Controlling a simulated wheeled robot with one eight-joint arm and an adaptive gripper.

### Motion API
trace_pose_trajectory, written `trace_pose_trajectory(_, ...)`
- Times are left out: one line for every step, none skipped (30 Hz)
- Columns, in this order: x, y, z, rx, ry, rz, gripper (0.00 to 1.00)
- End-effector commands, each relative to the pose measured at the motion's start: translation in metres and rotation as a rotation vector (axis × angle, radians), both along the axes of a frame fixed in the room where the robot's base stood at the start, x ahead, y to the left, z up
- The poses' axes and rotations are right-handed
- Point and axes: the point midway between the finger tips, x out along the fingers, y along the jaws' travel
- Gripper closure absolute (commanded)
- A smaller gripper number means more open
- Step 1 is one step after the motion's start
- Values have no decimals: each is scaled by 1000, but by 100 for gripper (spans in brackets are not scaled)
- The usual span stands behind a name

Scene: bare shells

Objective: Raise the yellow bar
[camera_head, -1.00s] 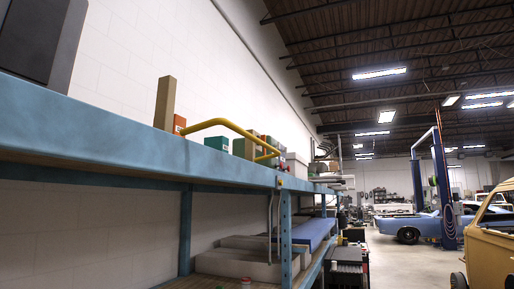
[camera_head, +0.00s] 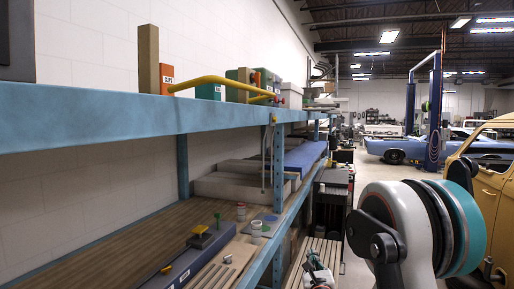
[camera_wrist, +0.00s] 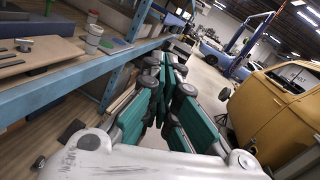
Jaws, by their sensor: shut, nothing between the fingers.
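The yellow bar (camera_head: 212,80) is a bent rod on the upper blue shelf (camera_head: 100,122), by its front edge, in the head view. My gripper (camera_wrist: 168,68) has teal-padded fingers, shut and empty in the wrist view. It is beside the shelf unit, over the aisle, and apart from the bar. My white and teal arm joint fills the lower right of the head view.
Tan blocks (camera_head: 148,58), green boxes and a white box (camera_head: 291,95) stand behind and beside the bar. The lower shelf (camera_head: 100,225) holds a dark blue case (camera_head: 205,255) and small jars. A yellow vehicle (camera_wrist: 275,105) stands right of the aisle.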

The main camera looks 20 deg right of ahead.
Motion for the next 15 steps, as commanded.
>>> trace_pose_trajectory(3, 7, 27, -22, -13, -8, 100)
trace_pose_trajectory(4, 10, 39, -37, -22, -17, 100)
trace_pose_trajectory(5, 14, 54, -57, -35, -27, 100)
trace_pose_trajectory(6, 17, 65, -71, -45, -33, 100)
trace_pose_trajectory(7, 21, 77, -86, -57, -39, 100)
trace_pose_trajectory(7, 26, 93, -105, -73, -47, 100)
trace_pose_trajectory(8, 30, 105, -120, -87, -53, 100)
trace_pose_trajectory(9, 35, 117, -135, -100, -57, 100)
trace_pose_trajectory(9, 40, 133, -153, -119, -63, 100)
trace_pose_trajectory(10, 45, 146, -169, -134, -67, 100)
trace_pose_trajectory(10, 50, 158, -182, -150, -71, 100)
trace_pose_trajectory(10, 57, 175, -201, -171, -74, 100)
trace_pose_trajectory(10, 62, 188, -217, -189, -76, 100)
trace_pose_trajectory(10, 68, 201, -230, -207, -78, 100)
trace_pose_trajectory(9, 75, 218, -249, -231, -80, 100)
